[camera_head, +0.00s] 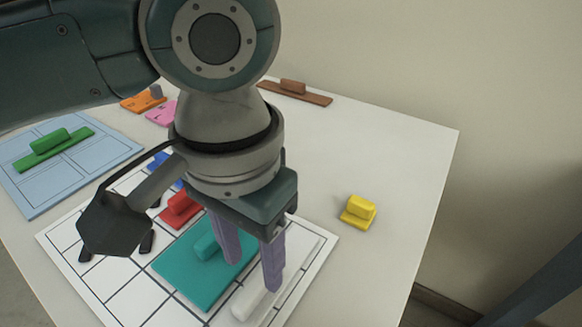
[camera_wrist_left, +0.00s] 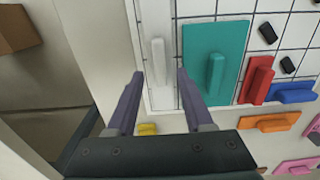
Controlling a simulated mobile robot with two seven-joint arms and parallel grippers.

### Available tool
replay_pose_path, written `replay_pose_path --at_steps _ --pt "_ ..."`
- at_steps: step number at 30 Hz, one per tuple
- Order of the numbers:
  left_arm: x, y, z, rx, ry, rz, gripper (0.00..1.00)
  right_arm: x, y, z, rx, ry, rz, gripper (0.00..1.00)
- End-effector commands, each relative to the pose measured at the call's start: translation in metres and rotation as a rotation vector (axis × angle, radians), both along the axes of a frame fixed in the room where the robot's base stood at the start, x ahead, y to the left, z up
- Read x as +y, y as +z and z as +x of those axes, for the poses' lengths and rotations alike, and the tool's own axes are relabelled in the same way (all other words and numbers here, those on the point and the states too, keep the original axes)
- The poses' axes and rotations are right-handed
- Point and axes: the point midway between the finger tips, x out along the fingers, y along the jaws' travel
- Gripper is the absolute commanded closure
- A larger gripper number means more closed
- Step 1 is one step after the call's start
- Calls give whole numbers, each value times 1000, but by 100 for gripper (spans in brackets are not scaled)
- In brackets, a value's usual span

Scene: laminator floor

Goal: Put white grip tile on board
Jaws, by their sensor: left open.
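The white grip tile (camera_head: 297,250) is a long, narrow white piece with a raised white grip bar. It lies along the right edge of the white gridded board (camera_head: 62,236). In the left wrist view the white tile (camera_wrist_left: 159,58) lies on the board (camera_wrist_left: 200,8) beside the teal tile. My left gripper (camera_head: 249,276) is open, its purple fingers pointing down over the board. In the left wrist view its fingertips (camera_wrist_left: 160,75) are on either side of the white tile's line, with nothing held between them. I cannot tell whether they touch anything. My right gripper is not in view.
The teal tile (camera_head: 188,274), a red tile (camera_head: 182,208) and a blue one (camera_head: 160,160) are on the board. A yellow piece (camera_head: 358,211) is on the table to the right. A green piece (camera_head: 58,150) lies on a blue board (camera_head: 30,192). The right tabletop is mostly clear.

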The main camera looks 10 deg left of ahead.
Motion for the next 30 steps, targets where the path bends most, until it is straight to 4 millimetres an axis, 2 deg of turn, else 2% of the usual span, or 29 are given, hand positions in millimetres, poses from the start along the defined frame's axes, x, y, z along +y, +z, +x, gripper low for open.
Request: replay_pose_path --at_steps 1,6,13,20,27,30 --pt "0 17 1 -5 -1 -2 48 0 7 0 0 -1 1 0" --pt "-1 53 1 -3 -1 -2 48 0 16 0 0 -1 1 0" --pt "0 80 0 -1 0 -1 48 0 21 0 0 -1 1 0" --pt "-6 78 -5 0 -16 -26 48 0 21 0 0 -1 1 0" --pt "-47 56 -38 -79 -85 -263 48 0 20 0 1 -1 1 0" --pt "-46 49 -50 -153 -51 -338 48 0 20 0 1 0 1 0"
